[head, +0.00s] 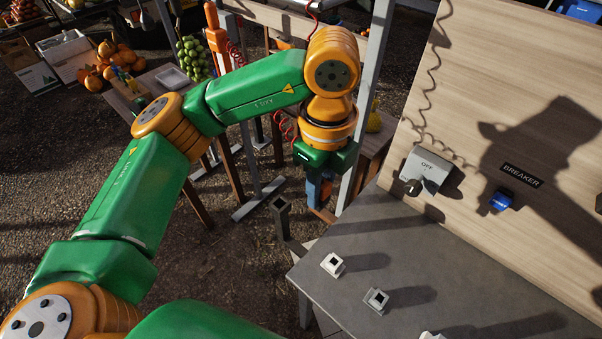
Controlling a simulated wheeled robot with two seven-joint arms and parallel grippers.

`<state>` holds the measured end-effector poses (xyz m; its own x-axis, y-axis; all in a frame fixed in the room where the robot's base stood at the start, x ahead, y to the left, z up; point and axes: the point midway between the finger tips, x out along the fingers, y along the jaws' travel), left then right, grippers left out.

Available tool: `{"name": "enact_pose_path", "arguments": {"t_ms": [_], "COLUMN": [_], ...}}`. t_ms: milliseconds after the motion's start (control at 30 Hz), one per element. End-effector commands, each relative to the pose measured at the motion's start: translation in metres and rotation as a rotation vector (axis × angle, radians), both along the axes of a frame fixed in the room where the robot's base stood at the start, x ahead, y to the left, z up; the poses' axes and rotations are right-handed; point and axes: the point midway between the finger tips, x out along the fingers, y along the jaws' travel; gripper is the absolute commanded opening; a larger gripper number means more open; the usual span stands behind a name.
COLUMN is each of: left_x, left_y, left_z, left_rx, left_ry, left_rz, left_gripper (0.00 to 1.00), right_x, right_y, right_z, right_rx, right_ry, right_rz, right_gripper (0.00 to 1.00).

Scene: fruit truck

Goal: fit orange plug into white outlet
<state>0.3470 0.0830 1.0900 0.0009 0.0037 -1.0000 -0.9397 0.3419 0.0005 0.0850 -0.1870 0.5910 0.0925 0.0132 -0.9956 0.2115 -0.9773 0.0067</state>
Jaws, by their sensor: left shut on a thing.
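My left gripper (320,184) points down beyond the far left corner of the grey table. It is shut on an orange piece (327,190), which seems to be the orange plug; the fingers and shade hide much of it. Three small pale square sockets stand on the table: a white outlet (332,264) by the left edge, a greyer one (376,300) nearer, and one cut off at the bottom edge (431,335). The held piece is apart from all of them. My right gripper is not in view.
The grey table (345,240) has bare room around the sockets. A wooden panel (480,90) behind carries a grey OFF switch box (427,169) and a BREAKER label (521,175). A dark post (281,212) and a metal upright (366,95) stand near the gripper.

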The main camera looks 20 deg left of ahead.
Motion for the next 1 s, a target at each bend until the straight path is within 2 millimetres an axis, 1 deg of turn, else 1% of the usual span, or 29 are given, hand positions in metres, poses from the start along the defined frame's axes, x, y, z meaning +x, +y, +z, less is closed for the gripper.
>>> {"name": "enact_pose_path", "arguments": {"t_ms": [200,433,600,900,1000], "left_x": [-0.006,-0.011,-0.013,-0.013,-0.013], "left_y": [-0.027,-0.049,-0.055,-0.056,-0.055], "left_z": [0.0,0.0,0.0,-0.001,-0.004], "left_rx": [0.0,0.0,0.0,0.0,0.0], "left_ry": [-0.001,0.0,0.0,0.0,0.0], "left_rz": [-0.002,-0.002,0.0,0.0,0.001], "left_gripper": [0.0,0.0,0.0,0.0,0.0], "right_x": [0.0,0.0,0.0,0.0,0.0], "right_y": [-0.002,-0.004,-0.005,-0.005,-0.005], "right_z": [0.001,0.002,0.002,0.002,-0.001], "right_rx": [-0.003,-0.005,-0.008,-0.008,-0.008], "right_ry": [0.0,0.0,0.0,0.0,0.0], "right_rz": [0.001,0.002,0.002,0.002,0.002], "right_gripper": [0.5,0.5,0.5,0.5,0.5]}}
